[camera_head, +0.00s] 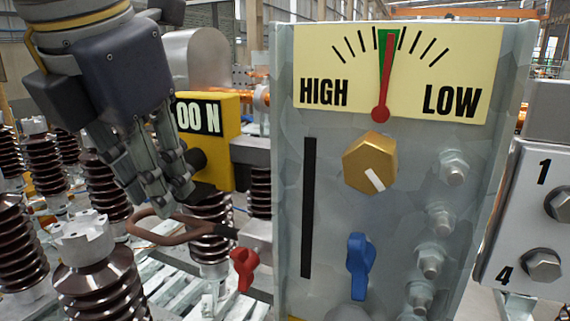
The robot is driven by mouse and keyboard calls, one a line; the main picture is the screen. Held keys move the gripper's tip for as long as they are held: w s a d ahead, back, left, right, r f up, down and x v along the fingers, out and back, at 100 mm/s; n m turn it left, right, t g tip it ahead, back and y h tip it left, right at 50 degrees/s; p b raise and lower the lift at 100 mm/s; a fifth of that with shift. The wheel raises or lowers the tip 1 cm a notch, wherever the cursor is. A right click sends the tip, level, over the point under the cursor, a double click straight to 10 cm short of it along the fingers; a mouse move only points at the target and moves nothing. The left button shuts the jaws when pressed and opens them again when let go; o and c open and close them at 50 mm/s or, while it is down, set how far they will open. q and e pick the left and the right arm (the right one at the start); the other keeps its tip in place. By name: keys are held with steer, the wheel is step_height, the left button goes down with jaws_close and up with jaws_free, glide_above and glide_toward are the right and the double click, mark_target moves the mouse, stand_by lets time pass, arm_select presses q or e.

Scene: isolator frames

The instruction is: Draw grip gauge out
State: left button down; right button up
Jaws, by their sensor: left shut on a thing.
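The grip gauge (218,160) is a yellow block with a white label that reads "00 N"; the start of the label is hidden behind my gripper. It stands left of the big grey panel, with a dark round stub on its left side. My left gripper (172,198) comes down from the upper left, and its fingers are closed at the gauge's left side. The fingers hide the spot where they grip, so the exact contact does not show. My right gripper is not in view.
The grey panel (330,215) has a HIGH/LOW dial (395,75), a brass knob (369,162) and a blue lever (360,266). A brown loop handle (150,232) and a red lever (244,268) sit below the gauge. Ribbed brown insulators (100,290) crowd the left.

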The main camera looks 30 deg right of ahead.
arm_select(q)
steer(key=shift+w+a, duration=1.3)
steer(key=shift+w, duration=0.3)
steer(key=shift+r, duration=0.1)
